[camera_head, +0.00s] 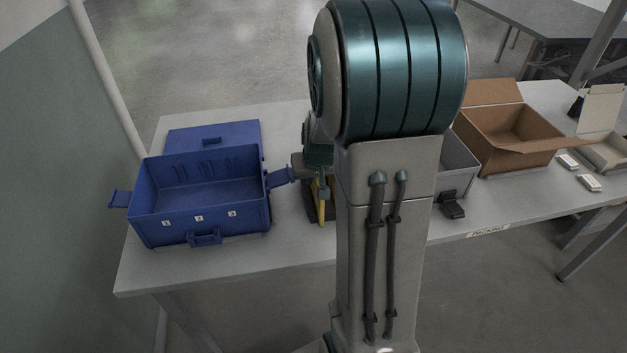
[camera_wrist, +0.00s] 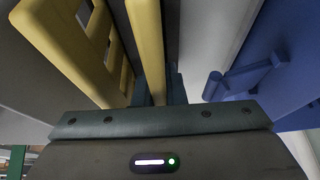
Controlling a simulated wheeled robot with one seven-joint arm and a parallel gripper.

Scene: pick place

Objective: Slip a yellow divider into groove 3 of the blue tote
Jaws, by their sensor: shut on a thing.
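The blue tote (camera_head: 200,207) stands open on the left of the table, its front labelled 1, 2 and 3 from left to right. Slots show on its inner back wall, and no divider is visible inside. My gripper (camera_head: 321,188) is just right of the tote, partly hidden by my arm. In the wrist view my gripper (camera_wrist: 158,92) is shut on a yellow divider (camera_wrist: 147,45). A second yellow slatted piece (camera_wrist: 75,48) is close on its left. The tote's blue side (camera_wrist: 290,50) is at the right, apart from the held divider.
The tote's blue lid (camera_head: 235,134) is behind it, and a blue latch (camera_head: 280,177) sticks out toward my gripper. Right of my arm are a grey bin (camera_head: 458,165), an open cardboard box (camera_head: 510,140) and small white boxes (camera_head: 589,183). The table (camera_head: 180,272) is clear in front of the tote.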

